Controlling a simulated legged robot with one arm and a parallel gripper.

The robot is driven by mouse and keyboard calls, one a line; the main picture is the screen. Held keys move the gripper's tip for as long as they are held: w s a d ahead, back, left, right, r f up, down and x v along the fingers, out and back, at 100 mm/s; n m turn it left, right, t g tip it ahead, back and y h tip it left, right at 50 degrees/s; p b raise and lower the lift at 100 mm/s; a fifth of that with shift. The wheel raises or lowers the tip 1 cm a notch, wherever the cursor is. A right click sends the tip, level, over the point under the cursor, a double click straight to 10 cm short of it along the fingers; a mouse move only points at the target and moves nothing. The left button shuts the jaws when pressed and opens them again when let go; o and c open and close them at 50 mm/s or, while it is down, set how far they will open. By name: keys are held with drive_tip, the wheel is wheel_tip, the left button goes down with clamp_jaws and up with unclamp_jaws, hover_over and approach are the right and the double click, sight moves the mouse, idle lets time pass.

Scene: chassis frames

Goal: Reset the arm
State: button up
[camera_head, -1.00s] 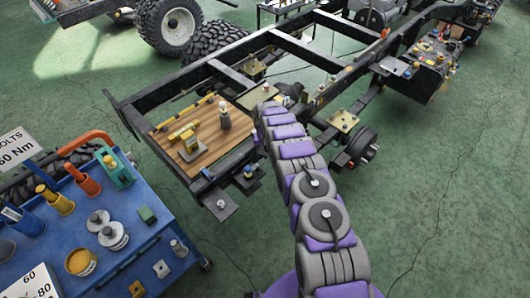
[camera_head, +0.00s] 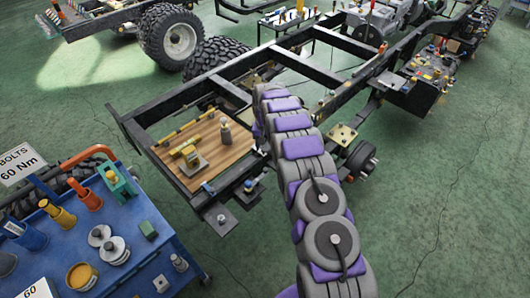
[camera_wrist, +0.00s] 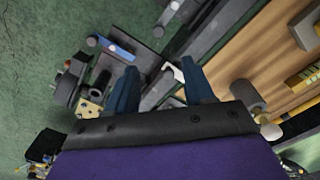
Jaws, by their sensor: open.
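My arm (camera_head: 308,160), grey and purple, reaches from the bottom of the head view up over the black chassis frame (camera_head: 183,99). Its far end is beside the right edge of the wooden board. In the head view my gripper is hidden behind the arm's end. In the wrist view my gripper (camera_wrist: 160,85) shows two blue fingers spread apart with nothing held between them. Chassis parts and green floor lie below the fingers. A grey cylindrical part (camera_wrist: 247,95) stands close to the right finger.
The wooden board (camera_head: 232,150) on the frame carries a yellow tool (camera_head: 187,155) and a small grey bottle-like part (camera_head: 226,134). A blue trolley (camera_head: 140,262) with tools and a bolts sign (camera_head: 20,163) stands at left. Green floor (camera_head: 440,210) is clear at right.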

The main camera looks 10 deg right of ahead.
drive_tip(key=shift+r, duration=0.95)
drive_tip(key=s+d+r, duration=0.2)
drive_tip(key=s+r, duration=1.7)
drive_tip(key=r, duration=0.3)
drive_tip(key=s+r+g, duration=0.1)
drive_tip(key=s+r, duration=0.1)
drive_tip(key=s, duration=1.6)
drive_tip(key=s+r+n, duration=0.1)
drive_tip(key=s+r, duration=0.2)
drive_tip(key=s, duration=1.5)
drive_tip(key=shift+s+a+n+g, duration=0.25)
drive_tip(key=shift+a+n+g, duration=0.05)
drive_tip(key=shift+a+g, duration=0.1)
drive_tip(key=shift+c, duration=0.2)
